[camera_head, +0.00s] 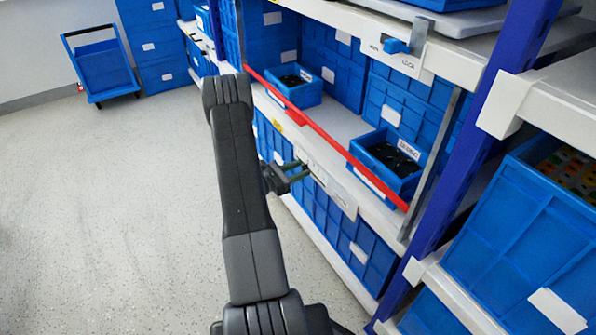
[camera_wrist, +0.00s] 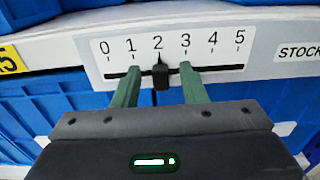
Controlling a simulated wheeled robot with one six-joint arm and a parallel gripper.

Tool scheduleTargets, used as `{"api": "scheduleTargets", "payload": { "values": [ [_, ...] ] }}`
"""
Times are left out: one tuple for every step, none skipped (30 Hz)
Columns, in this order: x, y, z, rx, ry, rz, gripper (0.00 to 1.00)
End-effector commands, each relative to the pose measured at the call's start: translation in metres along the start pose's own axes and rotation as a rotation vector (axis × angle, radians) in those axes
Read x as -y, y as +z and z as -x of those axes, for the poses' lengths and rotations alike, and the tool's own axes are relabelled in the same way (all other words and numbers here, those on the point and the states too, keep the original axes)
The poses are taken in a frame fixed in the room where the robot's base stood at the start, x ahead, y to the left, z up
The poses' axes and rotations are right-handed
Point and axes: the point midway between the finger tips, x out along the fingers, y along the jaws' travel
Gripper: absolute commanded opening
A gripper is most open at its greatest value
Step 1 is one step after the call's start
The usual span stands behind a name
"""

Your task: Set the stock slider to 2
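The stock slider panel (camera_wrist: 215,52) is a white plate on the shelf edge, with a scale from 0 to 5, a dark slot and the label STOCK. Its black slider knob (camera_wrist: 161,77) sits in the slot with its pointer at 2. My gripper (camera_wrist: 159,69) has two green fingers, one on each side of the knob, with a visible gap on both sides. It is open and holds nothing. In the head view the panel (camera_head: 334,188) shows on the shelf edge beside my gripper (camera_head: 304,170); the knob cannot be made out there.
A red bar (camera_head: 325,135) runs across the shelf opening, above the panel. Blue bins (camera_head: 385,160) with dark contents stand behind it.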

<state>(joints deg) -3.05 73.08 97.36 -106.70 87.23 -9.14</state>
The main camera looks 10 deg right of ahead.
Motion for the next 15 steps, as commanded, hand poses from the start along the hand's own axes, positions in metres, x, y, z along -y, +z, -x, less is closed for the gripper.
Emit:
{"api": "scheduleTargets", "payload": {
  "values": [
    [0.0,0.0,0.0,0.0,0.0,0.0,0.38],
    [0.0,0.0,0.0,0.0,0.0,0.0,0.38],
    [0.0,0.0,0.0,0.0,0.0,0.0,0.38],
    [0.0,0.0,0.0,0.0,0.0,0.0,0.38],
    [0.0,0.0,0.0,0.0,0.0,0.0,0.38],
    [0.0,0.0,0.0,0.0,0.0,0.0,0.38],
    [0.0,0.0,0.001,0.0,0.0,0.0,0.38],
    [0.0,0.0,0.001,0.0,0.001,0.0,0.38],
    [0.0,0.0,0.003,0.0,0.001,0.0,0.38],
    [0.0,0.0,0.005,-0.001,0.002,0.0,0.38],
    [-0.001,0.0,0.008,-0.001,0.003,0.001,0.38],
    [-0.001,0.001,0.013,-0.001,0.003,0.001,0.38],
    [-0.001,0.001,0.017,-0.001,0.003,0.001,0.38],
    [-0.001,0.001,0.022,-0.001,0.004,0.002,0.38],
    [-0.001,0.001,0.029,-0.001,0.005,0.003,0.38]
  ]
}}
